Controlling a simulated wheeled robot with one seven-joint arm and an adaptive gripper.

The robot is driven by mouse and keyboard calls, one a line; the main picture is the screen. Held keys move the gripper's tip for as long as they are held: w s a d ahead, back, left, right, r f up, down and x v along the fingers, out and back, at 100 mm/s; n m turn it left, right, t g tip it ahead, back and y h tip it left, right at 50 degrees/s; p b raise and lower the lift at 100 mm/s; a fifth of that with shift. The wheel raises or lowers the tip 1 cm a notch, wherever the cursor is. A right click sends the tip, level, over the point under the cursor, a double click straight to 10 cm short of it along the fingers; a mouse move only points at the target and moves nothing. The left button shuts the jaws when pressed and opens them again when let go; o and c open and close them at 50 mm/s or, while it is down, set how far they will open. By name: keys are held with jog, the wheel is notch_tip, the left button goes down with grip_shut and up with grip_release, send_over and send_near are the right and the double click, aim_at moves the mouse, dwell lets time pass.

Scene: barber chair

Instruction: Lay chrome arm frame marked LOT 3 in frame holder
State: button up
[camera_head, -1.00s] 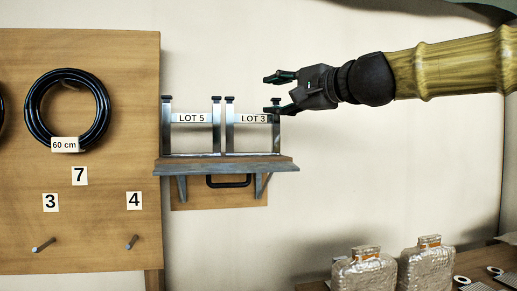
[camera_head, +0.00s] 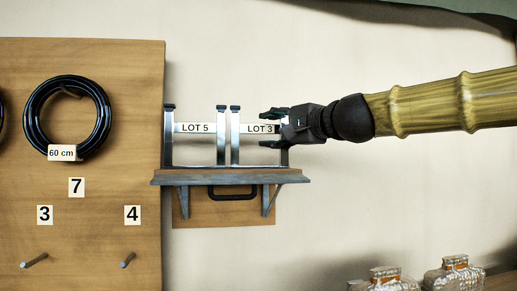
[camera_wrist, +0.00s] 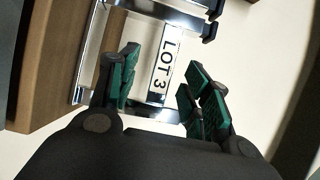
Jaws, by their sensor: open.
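The chrome arm frame marked LOT 3 (camera_head: 235,148) stands upright on the right half of a small wall shelf, with its white label across the middle. In the wrist view the LOT 3 label (camera_wrist: 166,58) lies between the fingers, with a chrome bar (camera_wrist: 160,15) beyond it. My gripper (camera_head: 267,129) is open, coming in from the right, one finger above and one below the label. It also shows in the wrist view (camera_wrist: 157,78), with a gap visible beside the right fingers; contact on the left is unclear. I cannot identify the frame holder in these views.
A similar chrome frame marked LOT 5 (camera_head: 222,150) stands close on the left. The grey shelf (camera_head: 230,177) has a black handle (camera_head: 234,194) below. A wooden board (camera_head: 100,190) with pegs and a black coil (camera_head: 67,117) is further left. Wrapped packages (camera_head: 455,277) sit lower right.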

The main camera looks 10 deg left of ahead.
aim_at(261, 128)
jog(key=shift+w+a+r, duration=0.1)
jog(key=shift+w+a, duration=0.05)
jog(key=shift+a, duration=0.2)
jog(key=shift+w+a+r+p, duration=0.25)
jog(key=shift+w+a+p, duration=0.1)
jog(key=shift+w+p, duration=0.15)
jog(key=p+x, duration=0.1)
jog(key=x, duration=0.3)
jog(key=shift+d, duration=0.1)
jog(key=shift+s+d, duration=0.1)
jog(key=shift+d, duration=0.05)
jog(key=shift+c, duration=0.8)
jog(key=shift+f, duration=0.1)
grip_shut()
